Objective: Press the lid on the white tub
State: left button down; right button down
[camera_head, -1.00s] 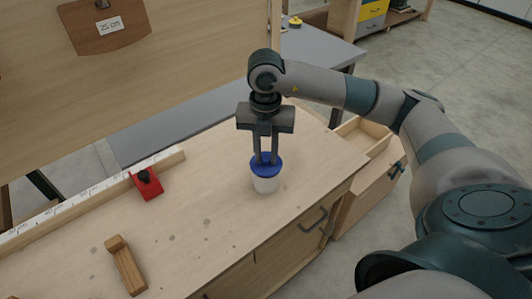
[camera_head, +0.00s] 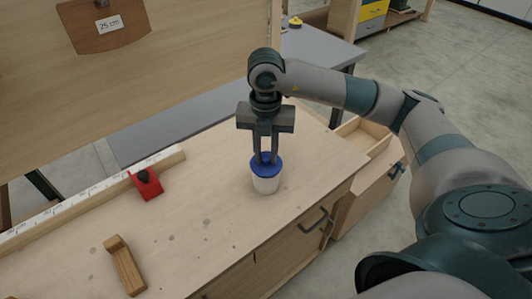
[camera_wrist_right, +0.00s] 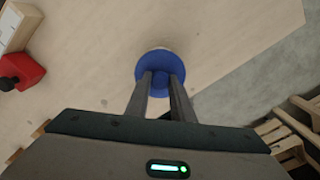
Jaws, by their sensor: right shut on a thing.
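The white tub (camera_head: 265,185) stands upright on the wooden workbench. The blue lid (camera_head: 267,171) sits over its mouth, and the white wall shows below the lid. I cannot tell from these frames whether the lid is fully seated. My right gripper (camera_head: 267,160) points straight down from above, shut on the lid's middle. In the right wrist view the blue lid (camera_wrist_right: 160,74) lies between the two fingertips, with a thin pale rim of the tub behind it. My left gripper is not in view.
A red block with a black knob (camera_head: 146,184) sits by the white measuring rail (camera_head: 90,205) on the bench (camera_head: 200,240). A wooden L-shaped piece (camera_head: 125,266) lies at the front left. An open drawer (camera_head: 365,138) is at the right. The bench around the tub is clear.

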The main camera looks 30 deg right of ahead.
jog(key=shift+f+b, duration=0.35)
jog(key=shift+b, duration=0.25)
dwell(1.4)
dwell(0.3)
jog(key=c, duration=1)
grip_release()
jog(key=shift+r, duration=0.1)
jog(key=shift+r+p, duration=2.05)
jog(key=shift+r, duration=1.35)
grip_shut()
